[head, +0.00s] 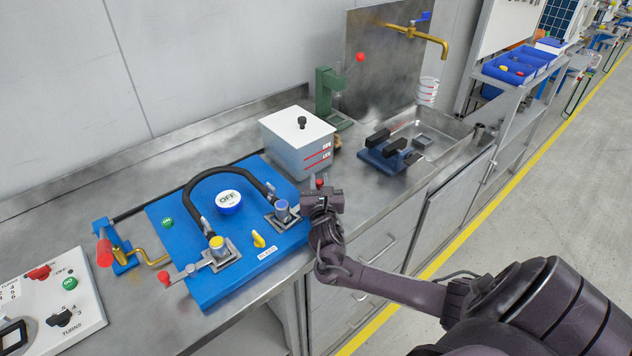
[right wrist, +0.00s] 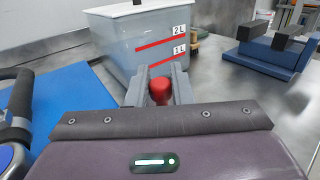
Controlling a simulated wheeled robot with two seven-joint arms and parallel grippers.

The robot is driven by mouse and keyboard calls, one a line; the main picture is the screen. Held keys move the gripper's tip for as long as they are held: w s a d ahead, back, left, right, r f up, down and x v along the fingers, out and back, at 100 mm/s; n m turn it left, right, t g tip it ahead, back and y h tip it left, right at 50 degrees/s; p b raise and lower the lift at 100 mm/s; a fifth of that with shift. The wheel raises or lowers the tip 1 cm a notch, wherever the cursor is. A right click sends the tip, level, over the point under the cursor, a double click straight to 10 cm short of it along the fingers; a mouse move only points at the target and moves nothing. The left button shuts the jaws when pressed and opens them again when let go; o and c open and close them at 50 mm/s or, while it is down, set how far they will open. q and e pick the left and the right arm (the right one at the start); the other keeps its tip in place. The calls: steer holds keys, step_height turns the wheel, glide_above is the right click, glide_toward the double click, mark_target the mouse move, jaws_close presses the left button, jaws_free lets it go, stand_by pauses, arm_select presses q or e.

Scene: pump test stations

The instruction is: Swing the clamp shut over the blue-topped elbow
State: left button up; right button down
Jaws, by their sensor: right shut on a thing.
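The blue-topped elbow (head: 282,208) stands on the right part of the blue pump board (head: 185,220), with the black hose at it. It shows in part at the left edge of the right wrist view (right wrist: 8,158). My right gripper (head: 320,189) is just right of this elbow. Its fingers are shut on a red knob (right wrist: 159,90), which appears to be the clamp's handle end. The gripper hides most of the clamp, so I cannot tell how far it is swung. My left gripper is not in view.
A yellow-topped elbow (head: 217,243) has its own clamp with a red knob (head: 165,279). A white tank (head: 297,145) stands close behind my right gripper. A blue vise-like fixture (head: 390,153) is to the right, before the sink. Bare steel bench lies between.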

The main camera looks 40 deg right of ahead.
steer(key=shift+s+m+g+h+p, duration=0.2)
steer(key=shift+m+g+h, duration=0.25)
steer(key=shift+h, duration=0.1)
steer(key=shift+s+m+g+h+p, duration=0.15)
steer(key=shift+m+g+h+p, duration=0.05)
steer(key=shift+m+g+h, duration=0.3)
steer(key=shift+h, duration=0.25)
steer(key=c, duration=1.3)
jaws_free()
steer(key=shift+s, duration=0.1)
steer(key=v, duration=0.8)
